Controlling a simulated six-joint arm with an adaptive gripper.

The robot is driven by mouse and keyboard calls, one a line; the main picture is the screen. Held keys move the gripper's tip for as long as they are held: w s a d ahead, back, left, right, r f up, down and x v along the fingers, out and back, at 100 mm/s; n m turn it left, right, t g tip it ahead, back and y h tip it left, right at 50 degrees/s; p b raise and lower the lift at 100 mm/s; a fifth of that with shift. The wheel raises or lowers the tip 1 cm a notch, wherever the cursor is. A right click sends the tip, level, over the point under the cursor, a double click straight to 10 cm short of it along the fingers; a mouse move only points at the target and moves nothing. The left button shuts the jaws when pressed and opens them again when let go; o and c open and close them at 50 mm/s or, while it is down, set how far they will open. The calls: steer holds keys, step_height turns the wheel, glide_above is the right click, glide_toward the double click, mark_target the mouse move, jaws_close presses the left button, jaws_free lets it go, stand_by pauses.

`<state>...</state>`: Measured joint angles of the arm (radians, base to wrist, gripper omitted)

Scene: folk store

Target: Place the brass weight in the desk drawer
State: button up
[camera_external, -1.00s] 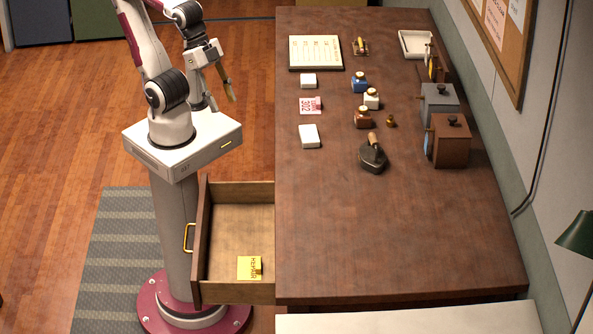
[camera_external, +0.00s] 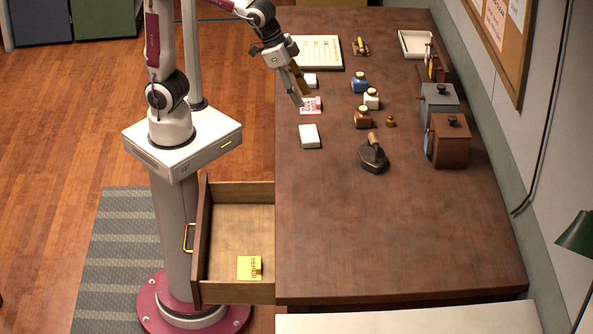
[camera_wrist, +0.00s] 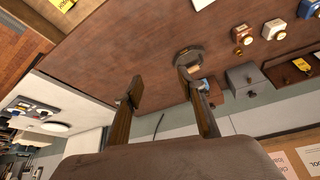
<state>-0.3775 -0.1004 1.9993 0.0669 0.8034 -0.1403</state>
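The small brass weight (camera_external: 390,121) stands on the desk, just right of a brown ink bottle (camera_external: 362,117) and behind the dark iron (camera_external: 373,157). In the wrist view, a small brass piece (camera_wrist: 238,51) below the brown bottle appears to be the weight. The desk drawer (camera_external: 238,217) is pulled out at the desk's left side, with a yellow tag (camera_external: 249,267) lying in it. My gripper (camera_external: 301,97) is over the desk's left part, left of the weight, with its fingers apart. The wrist view also shows the fingers (camera_wrist: 162,86) open and empty.
Blue (camera_external: 360,82) and white (camera_external: 371,98) bottles stand close behind the weight. Grey (camera_external: 439,106) and brown (camera_external: 449,143) boxes stand to its right. The desk's front half is clear.

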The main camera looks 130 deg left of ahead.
steer(key=w+a+f+n, duration=0.2)
steer(key=w+a+f, duration=0.15)
steer(key=a, duration=0.45)
steer(key=n+g+y, duration=0.1)
steer(key=n+g, duration=0.1)
steer(key=n, duration=0.2)
glide_toward(388, 122)
steer(key=shift+w+d+f+y, duration=0.1)
steer(key=shift+d+f+y, duration=0.15)
steer(key=shift+f, duration=0.2)
steer(key=shift+f, duration=0.1)
steer(key=shift+x, duration=1.25)
steer(key=shift+a, duration=0.1)
